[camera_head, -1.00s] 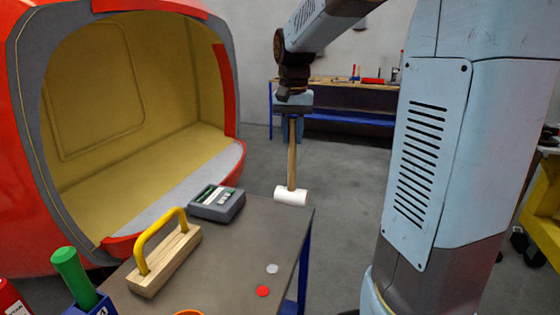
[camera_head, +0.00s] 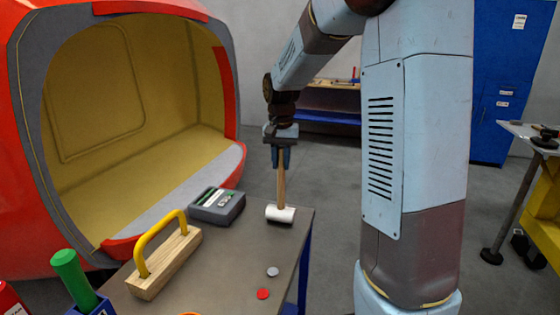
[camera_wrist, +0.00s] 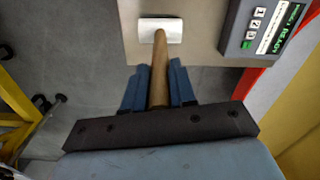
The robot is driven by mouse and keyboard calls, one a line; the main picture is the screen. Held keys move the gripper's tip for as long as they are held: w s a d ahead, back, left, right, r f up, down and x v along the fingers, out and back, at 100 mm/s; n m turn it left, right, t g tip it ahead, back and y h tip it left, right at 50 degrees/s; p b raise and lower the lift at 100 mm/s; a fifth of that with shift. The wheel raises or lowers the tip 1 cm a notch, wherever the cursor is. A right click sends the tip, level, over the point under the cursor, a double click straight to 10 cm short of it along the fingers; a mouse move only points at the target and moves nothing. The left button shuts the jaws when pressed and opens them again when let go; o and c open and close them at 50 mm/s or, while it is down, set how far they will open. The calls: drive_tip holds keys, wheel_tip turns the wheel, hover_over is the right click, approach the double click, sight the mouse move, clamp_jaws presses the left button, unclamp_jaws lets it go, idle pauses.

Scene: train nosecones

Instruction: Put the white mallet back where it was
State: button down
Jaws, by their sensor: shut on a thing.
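The white mallet (camera_head: 281,214) hangs head down from my gripper (camera_head: 280,158), its wooden handle upright between the fingers. My gripper is shut on the upper part of the handle. The white head is at the far right corner of the grey table (camera_head: 222,255), at or just above its top; I cannot tell whether it touches. In the wrist view the mallet head (camera_wrist: 161,29) lies over the table's edge area, with the handle running back between the blue fingers (camera_wrist: 159,88).
A grey device with a display (camera_head: 217,206) is left of the mallet. A wooden block with a yellow handle (camera_head: 165,262), a red disc (camera_head: 263,294) and a grey disc (camera_head: 272,271) lie nearer. A green-handled tool (camera_head: 73,270) is front left. The red nosecone (camera_head: 22,200) stands behind.

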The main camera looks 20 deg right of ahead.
drive_tip(key=shift+f, duration=0.1)
drive_tip(key=c, duration=0.9)
unclamp_jaws()
wheel_tip(320, 180, up, 12)
drive_tip(key=shift+f, duration=0.2)
drive_tip(key=shift+r, duration=0.25)
drive_tip(key=shift+s+r, duration=0.15)
drive_tip(key=shift+s, duration=0.1)
drive_tip(key=s+f+n+t, duration=0.1)
drive_tip(key=s+t, duration=0.1)
drive_tip(key=s, duration=0.7)
drive_tip(key=s+f+n+t, duration=0.1)
drive_tip(key=s+n, duration=0.1)
drive_tip(key=s, duration=0.7)
drive_tip(key=s+f+n+t, duration=0.1)
drive_tip(key=s+n+t, duration=0.1)
drive_tip(key=s, duration=0.7)
drive_tip(key=shift+s+f+t, duration=0.1)
drive_tip(key=shift+s+t, duration=0.15)
drive_tip(key=shift+t, duration=0.05)
